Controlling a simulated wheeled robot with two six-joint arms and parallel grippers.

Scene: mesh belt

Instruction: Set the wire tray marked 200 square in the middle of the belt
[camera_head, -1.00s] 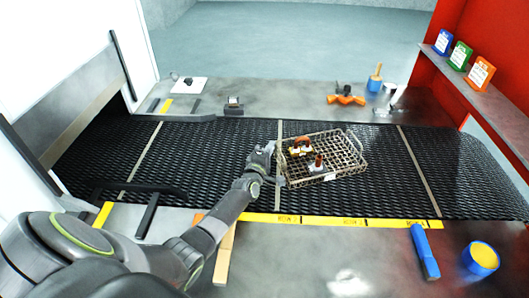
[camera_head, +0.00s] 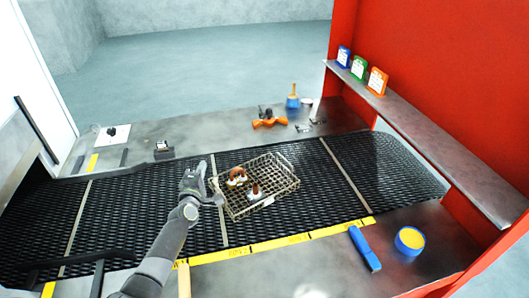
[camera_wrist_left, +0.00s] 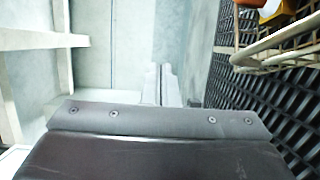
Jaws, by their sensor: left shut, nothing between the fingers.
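The wire tray (camera_head: 280,171) lies on the black mesh belt (camera_head: 130,220), just right of a pale cross strip. It looks slightly skewed to the belt. It holds brown-and-white parts (camera_head: 237,177) and another small part (camera_head: 255,191). A white tag (camera_head: 268,201) is on its front side, too small to read. My left gripper (camera_head: 214,190) is shut and empty at the tray's left end, close to its rim; I cannot tell whether they touch. In the left wrist view the tray's wire rim (camera_wrist_left: 272,46) shows at upper right. My right gripper is out of view.
A yellow marked strip (camera_head: 270,243) runs along the belt's near edge. A blue-handled tool (camera_head: 364,248) and a blue pot with yellow top (camera_head: 410,240) are on the near ledge. An orange clamp (camera_head: 269,123) is on the far ledge. A red wall with a shelf (camera_head: 430,130) stands at right.

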